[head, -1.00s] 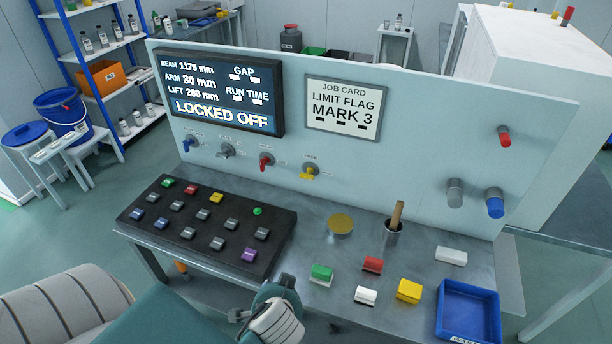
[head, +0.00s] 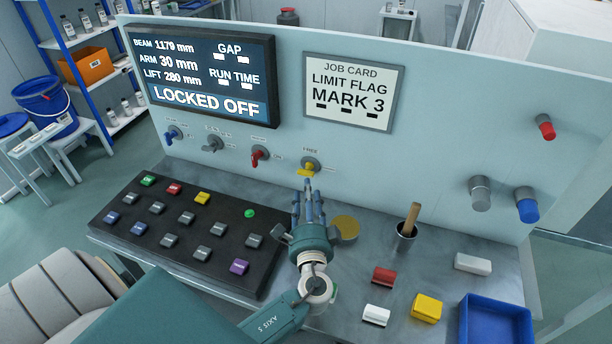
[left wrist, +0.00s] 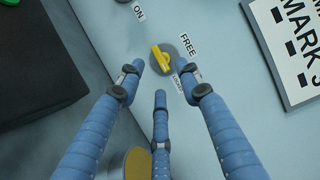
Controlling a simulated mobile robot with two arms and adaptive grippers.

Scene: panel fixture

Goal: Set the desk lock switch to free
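The desk lock switch (head: 309,167) is a yellow lever on a round grey base on the upright panel, with a FREE label above it. In the left wrist view the yellow lever (left wrist: 161,60) sits between the FREE label (left wrist: 189,45) and a second label (left wrist: 178,86) partly hidden by a finger. The display (head: 205,75) reads LOCKED OFF. My left gripper (head: 308,192) is just below the switch, pointing at the panel. Its three blue fingers (left wrist: 161,85) are spread open and empty, apparently short of the lever. My right gripper is out of view.
Red (head: 258,156), grey (head: 213,143) and blue (head: 173,132) switches line the panel to the left. A black button box (head: 187,230) lies left of my gripper.

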